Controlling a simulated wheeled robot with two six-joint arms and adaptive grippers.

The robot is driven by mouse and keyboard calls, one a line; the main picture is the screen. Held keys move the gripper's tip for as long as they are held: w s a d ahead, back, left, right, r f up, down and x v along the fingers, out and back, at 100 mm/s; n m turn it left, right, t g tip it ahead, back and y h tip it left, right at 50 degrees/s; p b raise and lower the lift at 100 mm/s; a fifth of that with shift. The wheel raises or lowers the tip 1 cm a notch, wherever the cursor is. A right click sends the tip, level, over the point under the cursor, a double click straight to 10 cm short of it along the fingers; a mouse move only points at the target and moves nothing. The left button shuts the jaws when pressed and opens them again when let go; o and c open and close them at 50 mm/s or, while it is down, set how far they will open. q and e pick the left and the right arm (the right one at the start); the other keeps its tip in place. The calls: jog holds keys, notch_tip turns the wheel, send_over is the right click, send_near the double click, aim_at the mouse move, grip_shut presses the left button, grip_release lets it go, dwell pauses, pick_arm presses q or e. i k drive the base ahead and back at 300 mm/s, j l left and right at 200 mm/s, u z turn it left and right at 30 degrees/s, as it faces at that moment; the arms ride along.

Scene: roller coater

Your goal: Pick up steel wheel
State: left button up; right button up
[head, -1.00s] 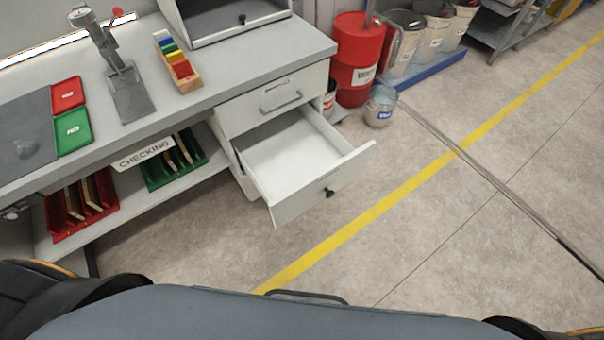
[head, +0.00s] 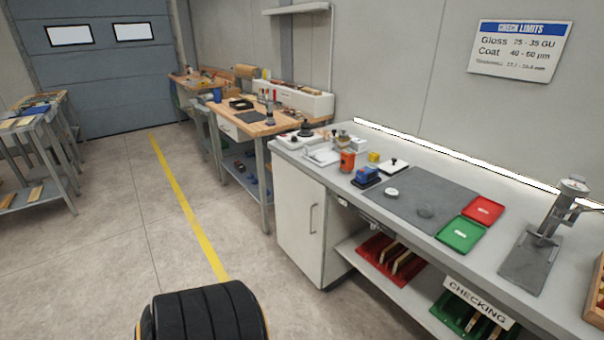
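I cannot pick out the steel wheel for certain. A small pale round disc (head: 391,192) lies on the dark grey mat (head: 405,222) on the checking bench. A dull grey round patch or piece (head: 426,212) lies on the same mat, to the right of the disc. Either is too small to identify. Neither of my grippers is in view.
On the bench (head: 350,206) are a blue block-shaped tool (head: 367,176), an orange cup (head: 347,161), a green tray (head: 461,234), a red tray (head: 483,210) and a metal stand gauge (head: 545,235). A white cabinet (head: 299,222) stands below.

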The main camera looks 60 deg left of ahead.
aim_at(391, 194)
jog(key=u, duration=1.25)
jog(key=z, duration=0.3)
jog(key=i+j+z, duration=0.15)
jog(key=j+z, duration=0.15)
jog(key=i+j+z, duration=0.25)
jog(key=j+z, duration=0.3)
jog(key=j, duration=0.15)
jog(key=j+z, duration=0.6)
jog(key=j, duration=3.9)
